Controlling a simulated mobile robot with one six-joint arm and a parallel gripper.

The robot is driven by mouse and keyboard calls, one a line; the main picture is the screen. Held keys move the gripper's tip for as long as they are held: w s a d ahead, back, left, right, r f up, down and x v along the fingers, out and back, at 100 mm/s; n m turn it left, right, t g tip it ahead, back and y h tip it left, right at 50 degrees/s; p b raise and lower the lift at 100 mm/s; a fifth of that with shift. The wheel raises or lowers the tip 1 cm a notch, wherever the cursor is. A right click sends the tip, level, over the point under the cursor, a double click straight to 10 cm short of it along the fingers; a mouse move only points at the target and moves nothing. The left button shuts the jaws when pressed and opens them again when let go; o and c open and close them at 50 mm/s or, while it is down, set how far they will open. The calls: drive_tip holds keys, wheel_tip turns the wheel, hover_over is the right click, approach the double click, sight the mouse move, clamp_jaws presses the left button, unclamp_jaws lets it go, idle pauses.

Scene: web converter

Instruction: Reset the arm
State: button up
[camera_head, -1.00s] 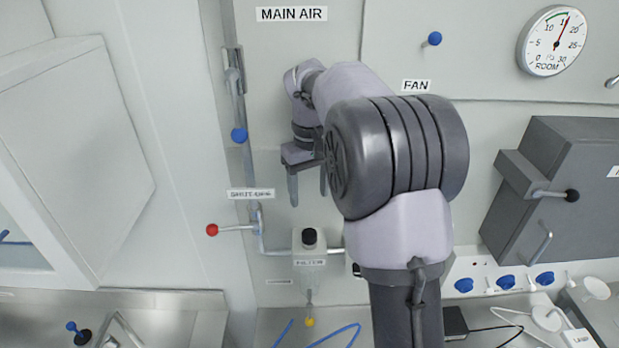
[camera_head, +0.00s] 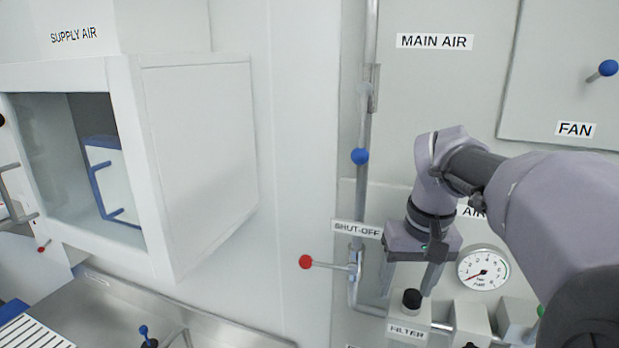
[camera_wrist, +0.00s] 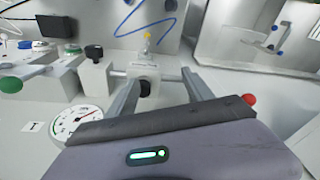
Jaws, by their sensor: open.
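My gripper (camera_head: 408,280) is open and empty, pointing down in front of the wall, with its two fingers apart. In the head view it hangs just above the filter block (camera_head: 408,322), to the right of the red-knobbed shut-off lever (camera_head: 306,262). In the wrist view my gripper (camera_wrist: 160,88) shows its two fingers spread, with the filter's black knob (camera_wrist: 145,89) visible between them. I cannot tell whether a finger touches the filter. The arm reaches in from the right side of the head view.
A pressure gauge (camera_head: 483,269) is right of my gripper. A vertical pipe with a blue-knobbed lever (camera_head: 360,156) runs up the wall to its left. An open white supply-air cabinet (camera_head: 200,150) juts out at left, above a steel sink counter (camera_head: 190,315). The wall between is clear.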

drive_tip(key=s+a+f+m+t+b, duration=0.1)
drive_tip(key=s+a+f+b, duration=0.2)
drive_tip(key=s+f+b, duration=0.3)
drive_tip(key=s+a+f+m+t+y+b, duration=0.1)
drive_tip(key=s+a+f+b, duration=0.2)
drive_tip(key=s+f+b, duration=0.4)
drive_tip(key=s+a+f+m+t+b, duration=0.2)
drive_tip(key=s+f+b, duration=0.5)
drive_tip(key=f+b, duration=0.6)
wheel_tip(320, 180, down, 9)
drive_tip(key=shift+a+f+y, duration=0.15)
drive_tip(key=shift+a+y, duration=0.15)
drive_tip(key=shift+a, duration=0.25)
drive_tip(key=shift+s, duration=0.1)
